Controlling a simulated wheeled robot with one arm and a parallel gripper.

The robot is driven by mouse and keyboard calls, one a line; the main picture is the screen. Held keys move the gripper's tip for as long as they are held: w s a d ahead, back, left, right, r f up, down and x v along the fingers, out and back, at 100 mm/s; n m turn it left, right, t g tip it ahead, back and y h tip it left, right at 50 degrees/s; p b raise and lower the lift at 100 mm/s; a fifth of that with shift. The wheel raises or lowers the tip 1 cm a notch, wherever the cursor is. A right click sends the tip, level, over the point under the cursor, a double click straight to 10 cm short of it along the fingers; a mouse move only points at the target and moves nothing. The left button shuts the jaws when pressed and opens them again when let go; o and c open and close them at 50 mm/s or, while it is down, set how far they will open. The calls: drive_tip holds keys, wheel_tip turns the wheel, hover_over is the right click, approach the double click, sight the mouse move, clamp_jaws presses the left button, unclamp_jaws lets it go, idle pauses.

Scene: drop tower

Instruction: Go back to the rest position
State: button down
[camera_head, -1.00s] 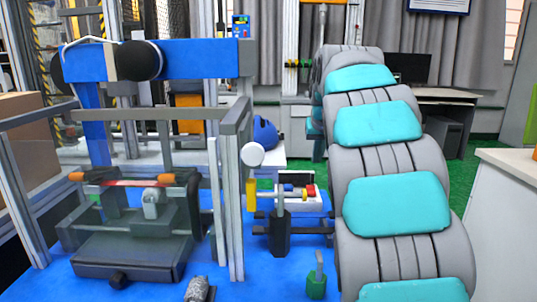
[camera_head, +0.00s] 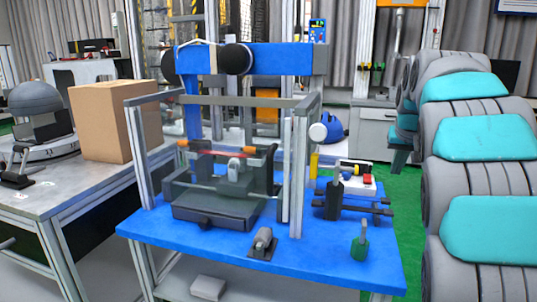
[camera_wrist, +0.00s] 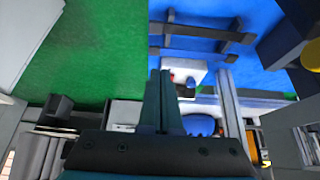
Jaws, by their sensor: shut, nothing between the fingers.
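My gripper (camera_wrist: 160,74) shows in the wrist view with its two fingers together, shut and empty. The fingers point toward the white box with coloured parts (camera_wrist: 184,76) and the blue rounded object (camera_wrist: 198,124), with no contact visible.
A cardboard box (camera_head: 98,125) and a grey domed device (camera_head: 36,100) stand on the left bench (camera_head: 45,200). Green floor (camera_head: 405,215) shows between the blue table and my arm. A small green-based item (camera_head: 360,248) stands near the table's front right corner.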

drive_tip(key=s+a+f+n+g, duration=0.1)
drive_tip(key=s+a+f, duration=0.4)
drive_tip(key=s, duration=0.9)
drive_tip(key=s+a+f+n+g+y, duration=0.1)
drive_tip(key=s+a+f+g, duration=0.3)
drive_tip(key=s+f, duration=0.6)
drive_tip(key=s+a+f+n+g, duration=0.1)
drive_tip(key=s+a+f, duration=0.7)
drive_tip(key=s, duration=1.1)
drive_tip(key=shift+s+f+g+y+p, duration=0.3)
drive_tip(key=shift+f+g+y, duration=0.1)
drive_tip(key=shift+g, duration=0.5)
drive_tip(key=shift+w, duration=0.1)
